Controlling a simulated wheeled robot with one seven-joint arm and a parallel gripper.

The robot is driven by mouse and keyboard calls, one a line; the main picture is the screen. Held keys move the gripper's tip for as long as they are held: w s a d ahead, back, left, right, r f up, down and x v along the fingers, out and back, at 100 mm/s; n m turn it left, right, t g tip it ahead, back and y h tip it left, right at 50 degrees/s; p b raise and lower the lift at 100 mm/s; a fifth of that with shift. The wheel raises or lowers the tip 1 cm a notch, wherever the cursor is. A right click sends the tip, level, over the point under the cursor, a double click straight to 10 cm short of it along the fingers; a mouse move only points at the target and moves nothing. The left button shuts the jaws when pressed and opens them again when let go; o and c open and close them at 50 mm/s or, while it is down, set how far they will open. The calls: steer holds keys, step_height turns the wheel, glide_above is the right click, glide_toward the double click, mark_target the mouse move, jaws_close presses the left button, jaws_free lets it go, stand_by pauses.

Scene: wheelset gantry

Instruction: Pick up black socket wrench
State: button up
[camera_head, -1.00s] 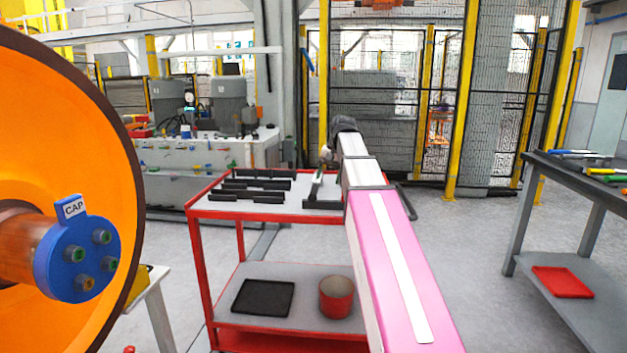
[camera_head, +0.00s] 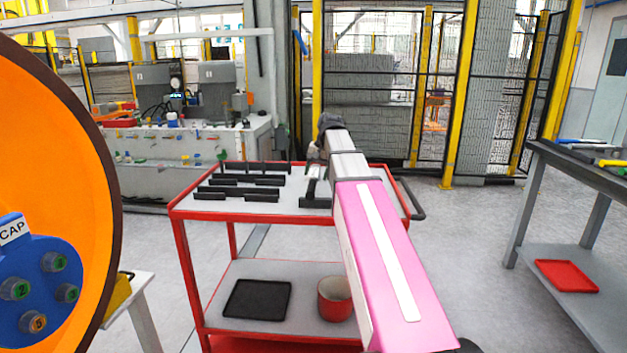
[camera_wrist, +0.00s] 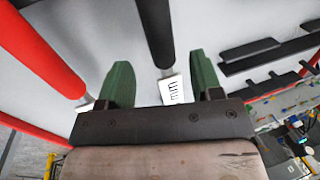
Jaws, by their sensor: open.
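In the wrist view, the black socket wrench (camera_wrist: 154,28) shows as a dark bar running down from the top edge, over the light cart top. A white tag (camera_wrist: 173,91) with "mm" on it is at its lower end, near the right finger. My gripper (camera_wrist: 160,66) is open, with its two green fingers on either side of the bar's lower part. I cannot tell the height gap or whether they touch. A red bar (camera_wrist: 38,48) lies to the left, outside the fingers, with another white tag at its end. In the head view, my arm largely hides the gripper and wrench.
The red cart (camera_head: 185,211) carries several black holders (camera_head: 233,191) left of my arm. Its lower shelf holds a black tray (camera_head: 257,299) and a red bin (camera_head: 335,299). An orange wheel (camera_head: 60,150) stands close on the left, and a grey workbench (camera_head: 580,165) on the right.

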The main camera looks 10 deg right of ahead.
mark_target(313, 181)
steer(key=shift+x, duration=2.75)
steer(key=shift+s+a, duration=0.1)
steer(key=c, duration=1.1)
